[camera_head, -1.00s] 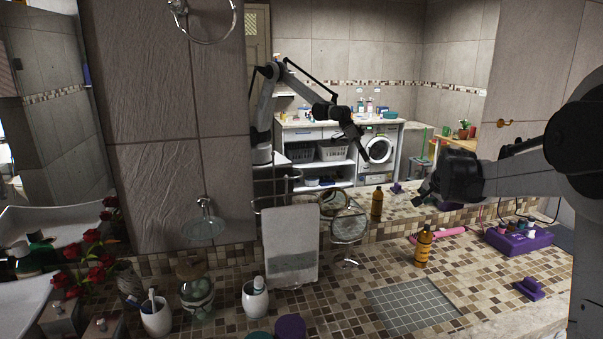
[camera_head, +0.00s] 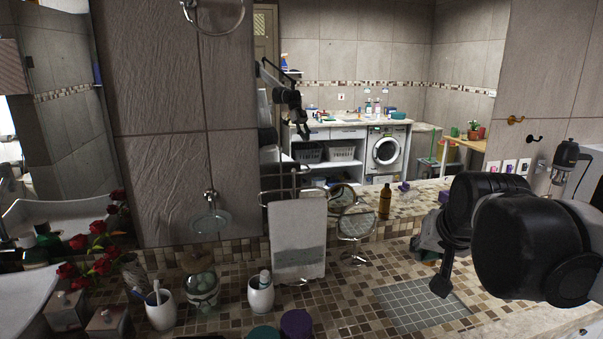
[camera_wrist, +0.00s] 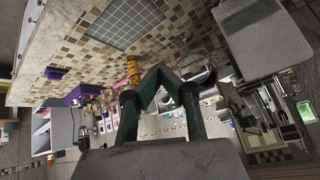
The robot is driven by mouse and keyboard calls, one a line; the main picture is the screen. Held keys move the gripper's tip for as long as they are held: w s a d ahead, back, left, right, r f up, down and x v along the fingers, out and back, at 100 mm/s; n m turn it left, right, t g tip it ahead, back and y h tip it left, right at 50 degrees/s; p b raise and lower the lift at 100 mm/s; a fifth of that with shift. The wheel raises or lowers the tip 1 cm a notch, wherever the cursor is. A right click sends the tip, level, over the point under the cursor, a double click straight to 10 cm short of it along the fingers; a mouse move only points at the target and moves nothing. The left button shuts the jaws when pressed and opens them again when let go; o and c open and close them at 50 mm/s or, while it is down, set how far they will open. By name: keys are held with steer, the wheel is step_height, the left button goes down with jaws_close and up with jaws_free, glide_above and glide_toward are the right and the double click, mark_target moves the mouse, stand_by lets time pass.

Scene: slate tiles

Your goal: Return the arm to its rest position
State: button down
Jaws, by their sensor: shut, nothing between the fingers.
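My arm reaches in from the right in the head view. My gripper (camera_head: 440,285) hangs in front of the tiled counter, near the grey grid mat, and part of it is hidden behind my dark arm links. In the wrist view my gripper (camera_wrist: 160,73) shows two dark green fingers that meet at the tips, with nothing between them. An amber bottle (camera_wrist: 133,70) stands just beyond the fingertips in that view.
The counter (camera_head: 350,290) holds a grey grid mat (camera_head: 422,305), a round mirror (camera_head: 356,224), a hanging towel (camera_head: 298,240), cups (camera_head: 261,295) and red roses (camera_head: 97,228). Purple items (camera_wrist: 82,93) show in the wrist view.

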steer(key=s+a+f+n, duration=0.1)
steer(key=s+a+f, duration=0.1)
steer(key=s+f, duration=0.2)
steer(key=s+a+f+n+b, duration=0.1)
steer(key=s+f, duration=0.4)
steer(key=s, duration=0.6)
steer(key=shift+s+a+n+g, duration=0.3)
steer(key=shift+a+n+g, duration=0.15)
steer(key=shift+n, duration=0.25)
